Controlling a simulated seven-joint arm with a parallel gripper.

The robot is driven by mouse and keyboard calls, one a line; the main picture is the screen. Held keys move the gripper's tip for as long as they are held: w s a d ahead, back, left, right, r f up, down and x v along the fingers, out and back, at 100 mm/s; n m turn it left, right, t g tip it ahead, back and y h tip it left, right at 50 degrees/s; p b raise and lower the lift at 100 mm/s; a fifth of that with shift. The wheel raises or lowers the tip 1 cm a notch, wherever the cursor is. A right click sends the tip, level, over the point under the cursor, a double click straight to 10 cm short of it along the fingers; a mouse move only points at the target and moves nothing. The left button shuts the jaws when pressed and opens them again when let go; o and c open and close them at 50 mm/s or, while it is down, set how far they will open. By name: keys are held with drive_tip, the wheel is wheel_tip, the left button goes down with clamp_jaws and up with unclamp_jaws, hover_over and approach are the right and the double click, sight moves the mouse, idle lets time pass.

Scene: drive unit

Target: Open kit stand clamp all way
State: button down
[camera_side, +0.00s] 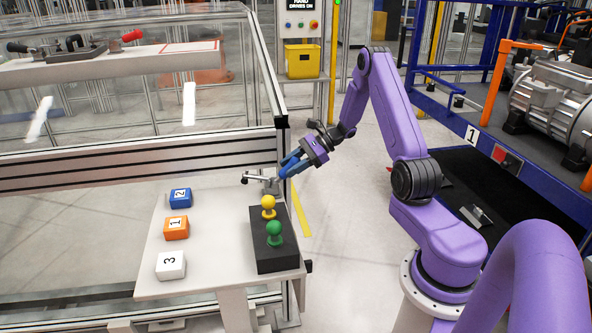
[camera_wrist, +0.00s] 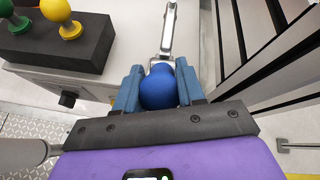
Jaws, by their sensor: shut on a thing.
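The kit stand (camera_side: 205,205) is a white table beside the rail. Its metal clamp (camera_side: 264,182) is at the far right corner, with its bar pointing left and a dark tip at the bar's end. My gripper (camera_side: 284,172) reaches it from the upper right. In the wrist view my gripper (camera_wrist: 158,88) is shut on a rounded blue handle (camera_wrist: 158,87), one blue finger on each side. The clamp's metal bar (camera_wrist: 168,35) runs away just beyond this handle. The join between handle and clamp is partly hidden.
A black block (camera_side: 276,252) with a yellow knob (camera_side: 268,203) and a green knob (camera_side: 274,232) stands close by the clamp. Blue (camera_side: 180,198), orange (camera_side: 176,228) and white (camera_side: 171,265) numbered boxes line the left. The rail (camera_side: 140,155) runs behind.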

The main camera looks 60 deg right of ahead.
sight(276, 178)
drive_tip(key=w+a+r+g+h, duration=0.2)
drive_tip(key=g+h, duration=0.1)
drive_tip(key=shift+w, duration=0.1)
drive_tip(key=g+h, duration=0.1)
drive_tip(key=w+a+g+h, duration=0.1)
drive_tip(key=shift+w+a+r+h, duration=0.15)
drive_tip(key=shift+w+a+h, duration=0.05)
drive_tip(key=shift+h, duration=0.1)
drive_tip(key=shift+w+a+g+h, duration=0.4)
drive_tip(key=shift+g+h, duration=0.1)
drive_tip(key=shift+g, duration=0.1)
drive_tip(key=c, duration=0.8)
unclamp_jaws()
drive_tip(key=shift+o, duration=0.2)
drive_tip(key=v, duration=1.7)
drive_tip(key=shift+w+r, duration=0.15)
drive_tip(key=shift+r, duration=0.1)
drive_tip(key=shift+a, duration=0.15)
